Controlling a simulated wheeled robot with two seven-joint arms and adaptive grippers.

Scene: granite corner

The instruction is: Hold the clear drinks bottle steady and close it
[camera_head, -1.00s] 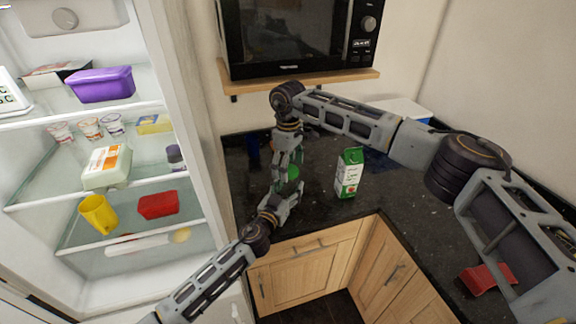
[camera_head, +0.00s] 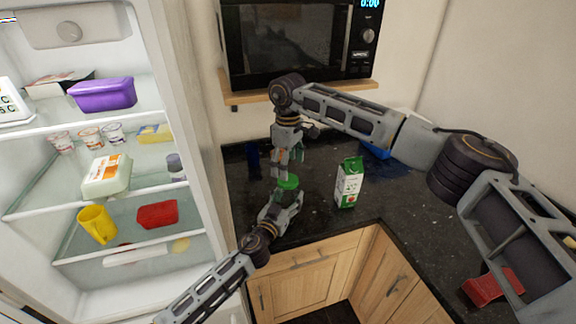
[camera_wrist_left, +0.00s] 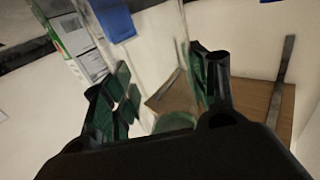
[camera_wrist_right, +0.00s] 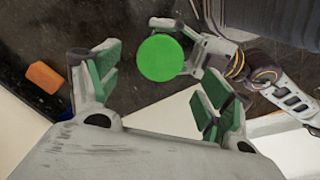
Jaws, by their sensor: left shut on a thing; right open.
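The clear drinks bottle is hard to make out; a faint clear shape shows between the left fingers in the left wrist view. A round green cap (camera_head: 289,183) sits at the bottle's top. It shows as a green disc in the right wrist view (camera_wrist_right: 160,57). I cannot tell how tightly it is seated. My left gripper (camera_head: 283,203) is shut on the bottle from the front, below the cap. My right gripper (camera_head: 284,170) points down from above, open and empty. Its fingers are just above the cap, apart from it.
A green and white carton (camera_head: 349,184) stands right of the bottle on the dark counter (camera_head: 318,212). Blue things lie behind. A red object (camera_head: 490,287) lies at lower right. The open fridge (camera_head: 205,215) bounds the left; a microwave (camera_head: 300,45) sits on a shelf above.

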